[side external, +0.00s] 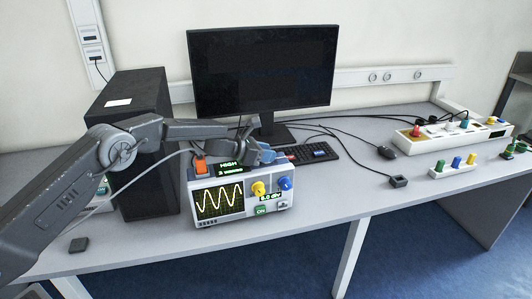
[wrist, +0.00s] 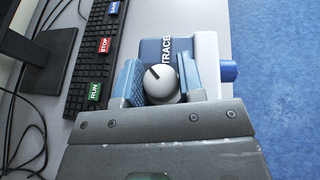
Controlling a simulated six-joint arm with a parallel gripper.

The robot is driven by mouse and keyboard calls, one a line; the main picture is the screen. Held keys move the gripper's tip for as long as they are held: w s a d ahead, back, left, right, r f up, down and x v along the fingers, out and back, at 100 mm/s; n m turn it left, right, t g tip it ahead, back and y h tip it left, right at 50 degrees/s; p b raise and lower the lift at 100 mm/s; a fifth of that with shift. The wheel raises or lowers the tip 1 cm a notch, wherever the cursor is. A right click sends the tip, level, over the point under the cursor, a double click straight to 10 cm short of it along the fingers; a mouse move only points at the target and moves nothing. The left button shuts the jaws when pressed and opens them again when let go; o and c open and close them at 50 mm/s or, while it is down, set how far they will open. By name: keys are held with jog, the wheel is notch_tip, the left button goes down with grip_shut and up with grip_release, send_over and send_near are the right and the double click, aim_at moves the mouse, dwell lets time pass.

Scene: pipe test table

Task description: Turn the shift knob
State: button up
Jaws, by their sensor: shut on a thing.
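A grey round knob (wrist: 160,82) with a black pointer line sits on a blue panel marked TRACE (wrist: 167,50), on top of the oscilloscope (side external: 240,207). The pointer tilts to the upper left in the wrist view. My gripper (wrist: 161,80) has its blue fingers on both sides of this knob and is shut on it. In the side view my gripper (side external: 262,154) is at the top of the oscilloscope and hides the knob. No label reading "shift" can be made out.
The oscilloscope front carries a yellow knob (side external: 258,188), a blue knob (side external: 285,183) and a wave screen (side external: 218,202). A keyboard (side external: 312,153) and monitor (side external: 262,75) stand behind. A dark computer tower (side external: 140,110) is at left.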

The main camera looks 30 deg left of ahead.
jog(key=shift+n+t+y, duration=0.6)
jog(key=shift+n+y, duration=0.7)
jog(key=shift+y, duration=0.1)
jog(key=shift+r+n+t+y, duration=0.1)
jog(key=shift+n+t+y, duration=0.3)
jog(key=shift+n+y, duration=0.3)
jog(key=o, duration=0.9)
jog(key=shift+s, duration=0.1)
jog(key=v, duration=1.3)
jog(key=shift+s+r, duration=0.15)
jog(key=shift+s, duration=0.05)
